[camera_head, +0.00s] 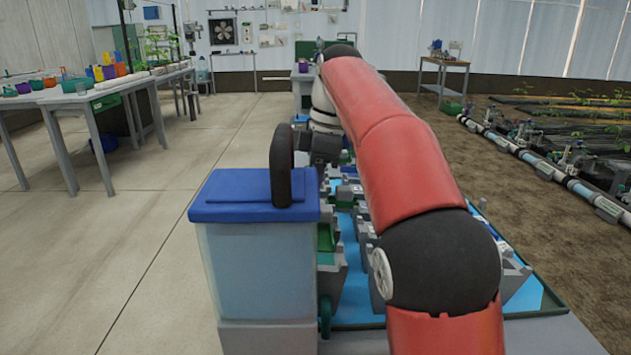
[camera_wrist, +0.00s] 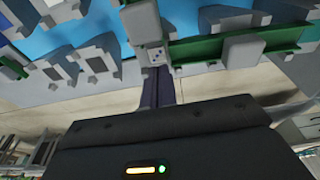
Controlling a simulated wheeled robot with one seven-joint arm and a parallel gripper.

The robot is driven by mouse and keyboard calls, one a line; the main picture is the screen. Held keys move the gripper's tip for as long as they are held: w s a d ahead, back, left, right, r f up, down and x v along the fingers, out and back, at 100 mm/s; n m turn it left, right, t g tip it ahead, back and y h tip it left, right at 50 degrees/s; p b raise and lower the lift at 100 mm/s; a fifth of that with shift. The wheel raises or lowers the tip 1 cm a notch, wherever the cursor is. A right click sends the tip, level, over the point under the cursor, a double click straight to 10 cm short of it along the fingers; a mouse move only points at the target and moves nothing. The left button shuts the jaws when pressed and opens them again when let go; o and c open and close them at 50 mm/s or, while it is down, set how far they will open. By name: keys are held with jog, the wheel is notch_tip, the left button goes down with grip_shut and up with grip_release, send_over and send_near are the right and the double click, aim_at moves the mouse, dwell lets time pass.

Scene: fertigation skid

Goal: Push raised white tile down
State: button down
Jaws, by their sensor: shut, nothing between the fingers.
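In the wrist view, my gripper (camera_wrist: 158,76) is shut and empty, its dark fingers pointing at a small pale tile with dark dots (camera_wrist: 157,56). The tile sits beside a green rail (camera_wrist: 195,50), under a light grey block (camera_wrist: 140,20). The fingertips overlap the tile's lower edge in the picture; I cannot tell whether they touch it. I cannot tell for sure that this tile is the raised one. In the head view, my red arm hides much of the skid, and the fingertips and tile cannot be made out.
A second light grey block (camera_wrist: 243,48) sits on the rail, with grey fittings over a blue surface (camera_wrist: 75,35). In the head view, a blue-lidded tank (camera_head: 255,195) stands at the skid's near left. Concrete floor (camera_head: 150,230) is clear left; soil beds (camera_head: 560,210) lie right.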

jog(key=shift+w+r+p, duration=0.1)
jog(key=shift+r+p, duration=0.4)
jog(key=shift+r, duration=2.75)
